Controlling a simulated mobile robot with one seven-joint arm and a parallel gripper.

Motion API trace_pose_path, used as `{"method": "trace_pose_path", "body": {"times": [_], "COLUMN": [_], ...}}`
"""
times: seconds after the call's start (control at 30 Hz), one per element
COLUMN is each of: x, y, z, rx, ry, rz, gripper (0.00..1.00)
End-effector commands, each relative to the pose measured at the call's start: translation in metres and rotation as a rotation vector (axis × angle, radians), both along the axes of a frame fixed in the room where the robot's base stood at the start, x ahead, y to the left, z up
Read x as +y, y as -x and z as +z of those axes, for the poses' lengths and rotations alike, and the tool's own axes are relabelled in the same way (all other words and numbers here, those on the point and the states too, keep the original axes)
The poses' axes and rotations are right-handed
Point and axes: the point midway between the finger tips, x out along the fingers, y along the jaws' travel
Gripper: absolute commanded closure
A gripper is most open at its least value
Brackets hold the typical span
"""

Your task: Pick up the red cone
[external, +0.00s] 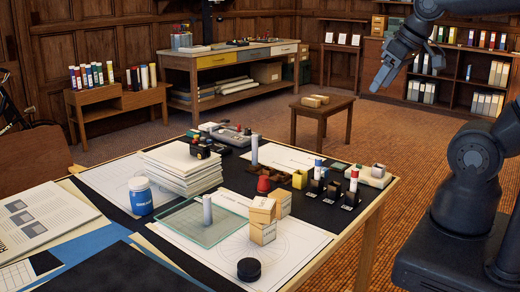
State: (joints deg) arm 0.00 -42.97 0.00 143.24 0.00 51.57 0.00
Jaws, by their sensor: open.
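A small red piece (263,184), likely the red cone, stands near the middle of the drafting table (375,207), just behind the wooden blocks. It is small, so its exact shape is hard to make out. My gripper (380,80) is at the upper right, high above the floor beyond the table's far right side. It is open and empty, well apart from the red piece.
Farther left are a paper stack (182,168), a blue jar (140,196) and a glass plate (185,222). A black round piece (249,269) stands in front.

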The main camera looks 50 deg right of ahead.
Motion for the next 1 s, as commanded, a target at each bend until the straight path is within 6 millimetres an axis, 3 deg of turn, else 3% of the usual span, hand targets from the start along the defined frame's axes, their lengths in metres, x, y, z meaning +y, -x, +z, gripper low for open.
{"method": "trace_pose_path", "body": {"times": [0.2, 0.37, 0.67, 1.0], "x": [0.000, 0.002, 0.011, 0.026], "y": [-0.002, -0.023, -0.099, -0.188], "z": [0.000, 0.002, -0.009, -0.052], "rx": [0.004, 0.037, 0.142, 0.261], "ry": [-0.001, -0.009, -0.033, -0.048], "rz": [0.000, -0.006, -0.034, -0.068], "gripper": [0.38, 0.38, 0.38, 0.38]}}
